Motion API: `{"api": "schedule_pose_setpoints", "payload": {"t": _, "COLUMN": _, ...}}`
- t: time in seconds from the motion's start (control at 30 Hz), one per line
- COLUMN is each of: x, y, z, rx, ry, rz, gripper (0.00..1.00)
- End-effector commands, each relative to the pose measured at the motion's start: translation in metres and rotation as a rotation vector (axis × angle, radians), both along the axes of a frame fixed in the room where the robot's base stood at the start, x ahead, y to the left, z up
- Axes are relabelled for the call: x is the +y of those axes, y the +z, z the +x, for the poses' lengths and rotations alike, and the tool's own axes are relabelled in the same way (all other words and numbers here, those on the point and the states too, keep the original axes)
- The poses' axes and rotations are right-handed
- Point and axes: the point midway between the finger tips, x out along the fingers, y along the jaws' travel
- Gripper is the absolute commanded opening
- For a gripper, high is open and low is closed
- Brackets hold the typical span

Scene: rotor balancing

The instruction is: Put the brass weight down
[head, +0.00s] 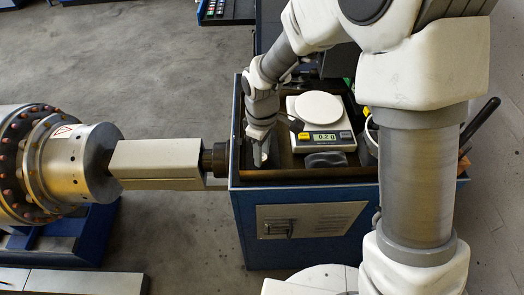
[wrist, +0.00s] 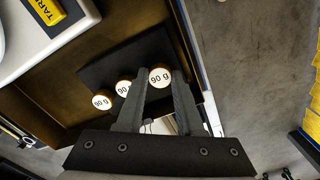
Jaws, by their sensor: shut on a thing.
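My gripper (wrist: 160,84) is shut on a brass weight (wrist: 159,76) with a white top marked 90 g. In the wrist view, two more weights marked 90 g, one (wrist: 101,101) and another (wrist: 123,87), stand to the left of the held one, by a dark block (wrist: 125,58). I cannot tell whether the held weight touches the surface below. In the head view my gripper (head: 261,152) points down inside the left side of the blue cart's (head: 305,185) top, left of the scale; the weight is mostly hidden there.
A scale (head: 340,142) reading 0.2 g, with an empty white pan (head: 319,105), stands right of my gripper. A dark block (head: 325,160) lies in front of it. The cart's raised rim is close to my gripper. A large rotor shaft (head: 155,163) reaches the cart from the left.

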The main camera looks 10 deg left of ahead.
Motion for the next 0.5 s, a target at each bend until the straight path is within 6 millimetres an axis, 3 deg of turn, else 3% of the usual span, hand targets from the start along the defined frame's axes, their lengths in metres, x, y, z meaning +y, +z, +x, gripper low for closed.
{"api": "schedule_pose_setpoints", "payload": {"t": 0.37, "x": -0.0001, "y": -0.0055, "z": 0.0002, "rx": -0.001, "ry": 0.000, "rz": 0.000, "gripper": 0.00}}
{"api": "schedule_pose_setpoints", "payload": {"t": 0.4, "x": -0.0001, "y": -0.0047, "z": 0.0002, "rx": -0.001, "ry": 0.001, "rz": 0.000, "gripper": 0.39}}
{"api": "schedule_pose_setpoints", "payload": {"t": 0.5, "x": 0.0000, "y": -0.0042, "z": 0.0001, "rx": 0.000, "ry": 0.001, "rz": 0.000, "gripper": 0.57}}
